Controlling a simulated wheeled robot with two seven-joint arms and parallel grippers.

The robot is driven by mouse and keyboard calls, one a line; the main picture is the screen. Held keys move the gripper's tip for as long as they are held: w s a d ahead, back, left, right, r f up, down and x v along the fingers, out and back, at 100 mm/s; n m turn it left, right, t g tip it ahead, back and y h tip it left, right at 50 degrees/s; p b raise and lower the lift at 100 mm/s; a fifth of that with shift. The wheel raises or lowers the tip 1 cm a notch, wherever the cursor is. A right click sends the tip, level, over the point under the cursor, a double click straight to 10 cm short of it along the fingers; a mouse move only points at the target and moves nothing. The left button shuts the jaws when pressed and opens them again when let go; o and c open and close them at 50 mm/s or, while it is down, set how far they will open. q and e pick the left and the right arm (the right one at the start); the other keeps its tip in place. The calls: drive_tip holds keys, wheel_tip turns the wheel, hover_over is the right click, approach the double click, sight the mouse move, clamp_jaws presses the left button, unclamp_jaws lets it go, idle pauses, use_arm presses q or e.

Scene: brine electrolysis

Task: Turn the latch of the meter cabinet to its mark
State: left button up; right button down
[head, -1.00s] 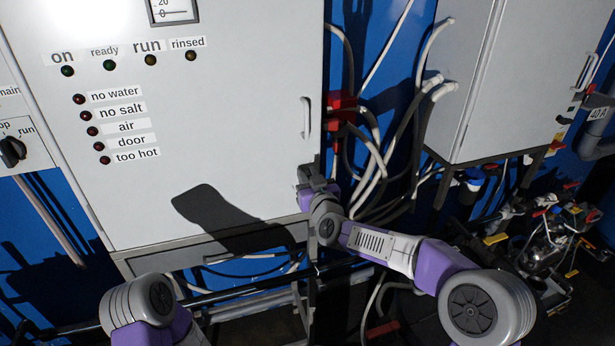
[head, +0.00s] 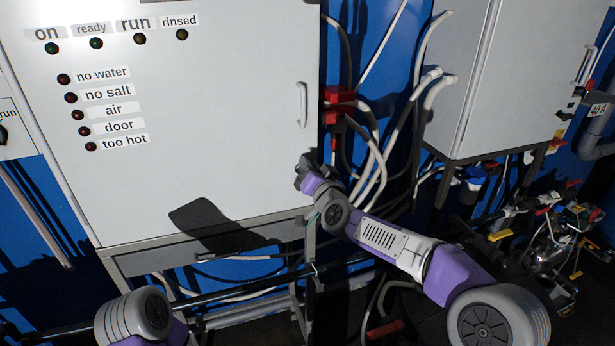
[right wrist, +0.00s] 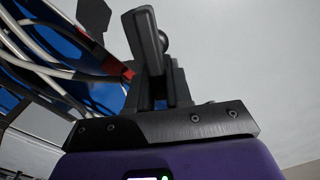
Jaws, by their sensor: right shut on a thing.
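The meter cabinet (head: 220,100) is the large pale grey one at the left of the head view, with its door closed. My right gripper (head: 302,168) is at the lower right part of the door, below the white handle. In the right wrist view the gripper (right wrist: 156,50) is shut on a small dark part with a rounded end (right wrist: 163,40), close to the pale door. This part is probably the latch, mostly hidden by the fingers. I cannot make out its mark or its angle. My left gripper is out of view.
The door carries a white handle (head: 301,105) and several lamps with labels. A red block (head: 338,103) and hanging cables (head: 372,160) are right of the cabinet. A second grey cabinet (head: 520,80) stands further right, above cluttered pipework (head: 550,245).

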drive_tip(key=shift+w+d+f+m+b, duration=0.15)
drive_tip(key=shift+f+m+b, duration=0.25)
drive_tip(key=shift+m+b, duration=1.2)
drive_tip(key=shift+d+f+m+b, duration=0.35)
drive_tip(key=shift+m+b, duration=0.5)
drive_tip(key=shift+m, duration=1.35)
drive_tip(key=shift+w+d+f+m+b, duration=0.1)
drive_tip(key=shift+f+m+b, duration=0.35)
drive_tip(key=shift+m+b, duration=1.15)
drive_tip(key=shift+m+p, duration=0.3)
drive_tip(key=shift+m, duration=0.2)
drive_tip(key=c, duration=1.1)
unclamp_jaws()
drive_tip(key=shift+s, duration=0.15)
